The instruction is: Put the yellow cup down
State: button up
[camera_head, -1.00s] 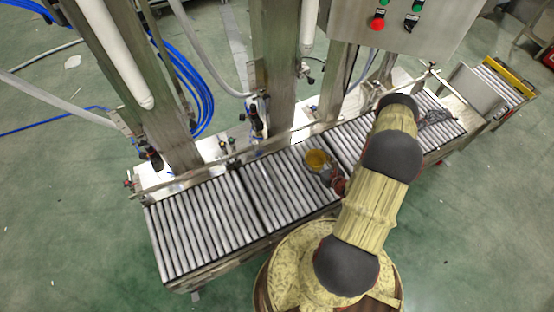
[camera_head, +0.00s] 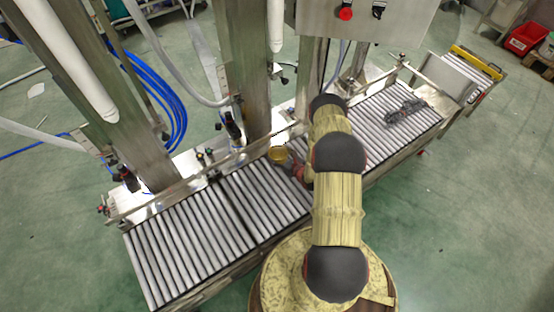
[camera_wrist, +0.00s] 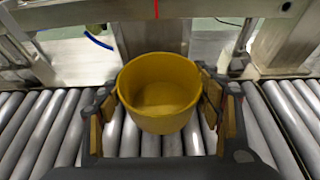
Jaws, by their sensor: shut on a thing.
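The yellow cup (camera_wrist: 158,92) is upright and empty between the two fingers of my gripper (camera_wrist: 160,112) in the wrist view. The finger pads press on its left and right sides. In the head view the yellow cup (camera_head: 278,154) is small, over the back edge of the roller conveyor (camera_head: 190,235), and my gripper (camera_head: 290,164) is partly hidden by my arm. I cannot tell whether the cup's base touches the rollers.
A metal rail (camera_wrist: 205,10) runs along the back of the conveyor, with steel posts (camera_head: 248,70) behind it. A dark object (camera_head: 404,112) lies on the rollers at the right. The left rollers are clear. A control box (camera_head: 368,20) hangs at the back.

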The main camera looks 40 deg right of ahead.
aim_at(278, 157)
jog(key=shift+w+f, duration=0.4)
jog(key=shift+f, duration=0.1)
notch_tip(278, 157, down, 3)
jog(key=b, duration=0.2)
jog(key=shift+f+b, duration=0.15)
jog(key=shift+b, duration=0.15)
jog(key=shift+w, duration=0.1)
jog(key=o, duration=1.2)
jog(key=shift+c, duration=0.2)
